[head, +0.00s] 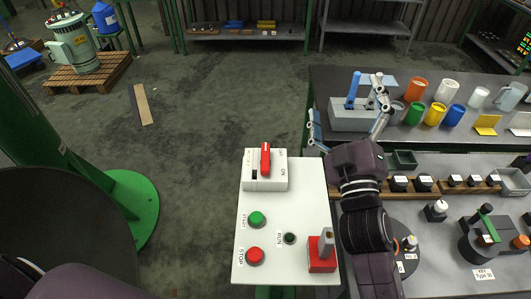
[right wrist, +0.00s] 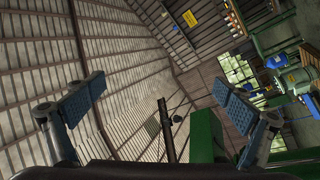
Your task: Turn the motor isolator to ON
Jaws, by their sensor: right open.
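The motor isolator (head: 255,184) is a white box on the top part of a white control panel (head: 283,208). Its red handle (head: 265,158) stands lengthwise up the picture, and an "ON" label is printed to the right of it. My right gripper (head: 348,118) is open and empty, above and to the right of the isolator and apart from it. Its spread fingers also show in the right wrist view (right wrist: 160,106), with no isolator between them. My left gripper is not in view.
The panel also carries a green START button (head: 256,219), a red STOP button (head: 254,256), a dark RUN button (head: 289,239) and a red block with a grey lever (head: 321,255). Benches with cups and parts stand on the right. Open floor lies left of the panel.

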